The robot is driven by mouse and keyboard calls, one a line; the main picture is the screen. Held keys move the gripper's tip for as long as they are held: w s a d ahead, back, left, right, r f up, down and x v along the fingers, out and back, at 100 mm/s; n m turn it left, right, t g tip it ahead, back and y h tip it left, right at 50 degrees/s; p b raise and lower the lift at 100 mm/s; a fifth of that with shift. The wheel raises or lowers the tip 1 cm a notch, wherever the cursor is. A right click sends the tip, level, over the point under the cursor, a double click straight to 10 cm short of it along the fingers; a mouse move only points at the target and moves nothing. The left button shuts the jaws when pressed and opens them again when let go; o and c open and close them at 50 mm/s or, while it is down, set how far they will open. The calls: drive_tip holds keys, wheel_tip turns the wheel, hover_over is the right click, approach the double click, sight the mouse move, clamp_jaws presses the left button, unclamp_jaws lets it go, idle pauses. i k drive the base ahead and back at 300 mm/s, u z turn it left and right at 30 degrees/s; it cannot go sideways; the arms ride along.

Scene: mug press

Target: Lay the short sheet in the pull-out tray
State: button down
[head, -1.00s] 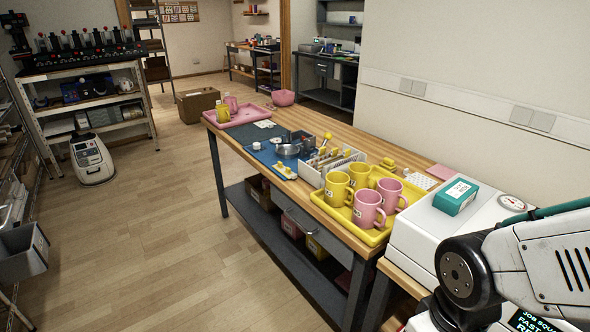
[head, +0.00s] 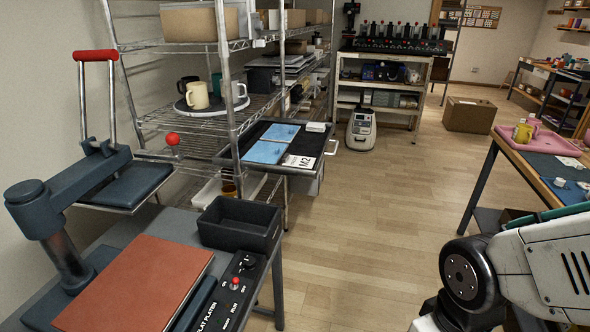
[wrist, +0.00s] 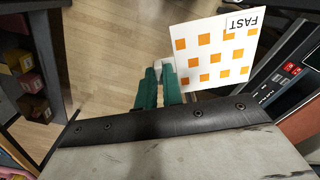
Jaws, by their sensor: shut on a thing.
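My gripper (wrist: 160,75), with green fingers, is shut on a white sheet (wrist: 217,50) with orange squares and a FAST label in the wrist view. The sheet reaches out to the right of the fingertips, above the floor. No other sheet shows beside it to compare its length. The pull-out tray (head: 327,153) stands out from the wire shelf in the head view. It is dark and shallow, with two blue sheets (head: 270,150), a white card marked M2 (head: 299,162) and a small white block (head: 316,127) in it.
A press (head: 62,215) and a grey bench with a black bin (head: 240,223) and a brown-red board (head: 140,285) stand at the near left. A control panel (head: 238,290) lies beside the board. The wooden table (head: 500,170) is at the right. The floor between is clear.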

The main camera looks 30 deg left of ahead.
sight(309, 143)
drive_tip(key=u, duration=0.5)
drive_tip(key=i, duration=3.55)
drive_tip(key=u, duration=1.4)
